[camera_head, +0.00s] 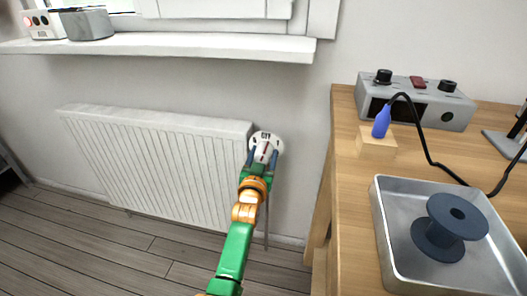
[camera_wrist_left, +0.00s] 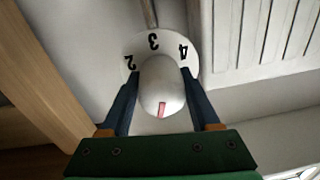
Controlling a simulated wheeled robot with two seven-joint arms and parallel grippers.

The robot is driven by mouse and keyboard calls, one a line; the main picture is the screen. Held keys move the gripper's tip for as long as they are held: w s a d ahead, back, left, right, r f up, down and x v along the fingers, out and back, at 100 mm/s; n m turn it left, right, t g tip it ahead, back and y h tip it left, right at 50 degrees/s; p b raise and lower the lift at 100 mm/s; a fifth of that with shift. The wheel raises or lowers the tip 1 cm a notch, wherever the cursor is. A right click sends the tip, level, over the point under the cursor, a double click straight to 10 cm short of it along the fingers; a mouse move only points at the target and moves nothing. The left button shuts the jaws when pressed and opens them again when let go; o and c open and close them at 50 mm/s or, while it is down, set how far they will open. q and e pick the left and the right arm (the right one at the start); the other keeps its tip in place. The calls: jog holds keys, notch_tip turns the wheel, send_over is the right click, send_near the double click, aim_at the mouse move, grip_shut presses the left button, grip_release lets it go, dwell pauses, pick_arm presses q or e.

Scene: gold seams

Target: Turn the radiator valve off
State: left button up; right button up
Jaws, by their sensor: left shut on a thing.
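The radiator valve (camera_head: 266,137) is a round white dial at the right end of the white radiator (camera_head: 165,160). In the left wrist view its white knob (camera_wrist_left: 162,82) has a red mark, and the dial plate (camera_wrist_left: 153,42) behind it shows the numbers 2, 3 and 4. My left gripper (camera_head: 262,155) is at the valve. Its two dark blue fingers lie on either side of the knob, shut on it. The red mark points to the bottom of the wrist picture, and the dial there is hidden by the knob and gripper. My right gripper is not in view.
A wooden table (camera_head: 350,220) stands to the right of the valve, with a metal tray (camera_head: 385,240), a dark spool (camera_head: 450,226), a grey control box (camera_head: 440,108) and a blue-handled tool (camera_head: 381,122) on it. A window sill (camera_head: 170,45) juts out above the radiator.

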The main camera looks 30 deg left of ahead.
aim_at(262, 162)
pick_arm(q)
jog(key=shift+n+p, duration=0.75)
jog(key=shift+n, duration=1.05)
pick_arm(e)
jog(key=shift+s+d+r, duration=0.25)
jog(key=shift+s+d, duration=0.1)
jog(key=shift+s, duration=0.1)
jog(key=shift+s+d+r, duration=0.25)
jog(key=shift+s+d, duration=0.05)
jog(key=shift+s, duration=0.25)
pick_arm(q)
jog(key=o, duration=1.4)
jog(key=shift+c, duration=0.2)
jog(key=shift+s+d+p, duration=0.1)
jog(key=shift+s+p, duration=0.2)
jog(key=p+v, duration=0.2)
jog(key=v, duration=0.3)
jog(key=shift+s+d+r, duration=0.1)
jog(key=shift+s+r, duration=0.05)
jog(key=shift+s, duration=0.2)
jog(key=shift+s+d, duration=0.1)
jog(key=shift+s, duration=0.25)
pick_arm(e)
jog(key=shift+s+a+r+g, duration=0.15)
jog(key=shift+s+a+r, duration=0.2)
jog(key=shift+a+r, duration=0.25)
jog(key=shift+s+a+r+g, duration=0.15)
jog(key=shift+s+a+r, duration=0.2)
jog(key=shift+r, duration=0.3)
